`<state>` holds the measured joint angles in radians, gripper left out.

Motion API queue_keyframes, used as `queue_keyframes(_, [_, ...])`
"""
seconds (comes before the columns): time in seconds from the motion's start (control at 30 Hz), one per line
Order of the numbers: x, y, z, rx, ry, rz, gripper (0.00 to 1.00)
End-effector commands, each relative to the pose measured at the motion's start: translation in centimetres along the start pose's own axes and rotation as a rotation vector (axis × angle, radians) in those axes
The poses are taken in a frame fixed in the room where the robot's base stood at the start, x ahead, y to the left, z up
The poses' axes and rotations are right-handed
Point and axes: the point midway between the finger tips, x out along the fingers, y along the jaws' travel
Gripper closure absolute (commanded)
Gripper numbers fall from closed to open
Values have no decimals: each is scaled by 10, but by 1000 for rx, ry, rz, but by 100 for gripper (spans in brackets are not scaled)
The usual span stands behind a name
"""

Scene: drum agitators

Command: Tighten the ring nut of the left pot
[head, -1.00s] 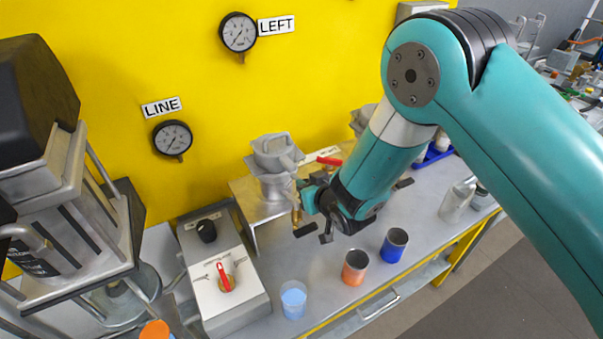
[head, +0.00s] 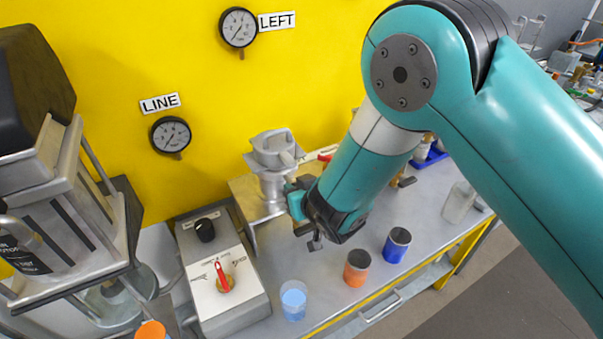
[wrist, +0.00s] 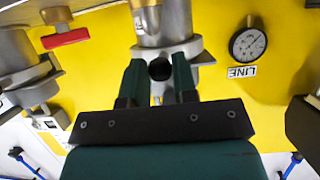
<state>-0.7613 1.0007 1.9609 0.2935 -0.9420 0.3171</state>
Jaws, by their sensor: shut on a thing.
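The left pot (head: 273,150) is a grey metal vessel with a funnel-like top, standing on the stand under the LEFT gauge. In the wrist view its metal body and flange (wrist: 181,48) are straight ahead of my gripper. My gripper (wrist: 160,72) has its two green fingers closed on either side of a dark round end, which seems to be part of the ring nut (wrist: 160,69). In the head view my gripper (head: 293,197) is at the pot's lower right side. My wrist hides the contact there, and most of the ring is hidden.
A control box (head: 223,270) with a red knob stands left of the pot. A clear cup of blue liquid (head: 294,301), an orange cup (head: 356,269) and a blue cup (head: 397,245) stand near the front edge. A red-handled valve (wrist: 65,38) shows beside the pot.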

Motion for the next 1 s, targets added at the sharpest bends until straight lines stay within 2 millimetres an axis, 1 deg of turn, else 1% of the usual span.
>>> queue_keyframes(0.03, [1,-4,1,0,1,-2,85])
queue_keyframes(0.3, [0,-4,0,0,1,-1,85])
queue_keyframes(0.53, [3,-21,1,0,3,-3,85])
queue_keyframes(0.83, [2,-23,-1,0,2,-2,85])
queue_keyframes(1.0, [6,-33,0,0,4,-4,85])
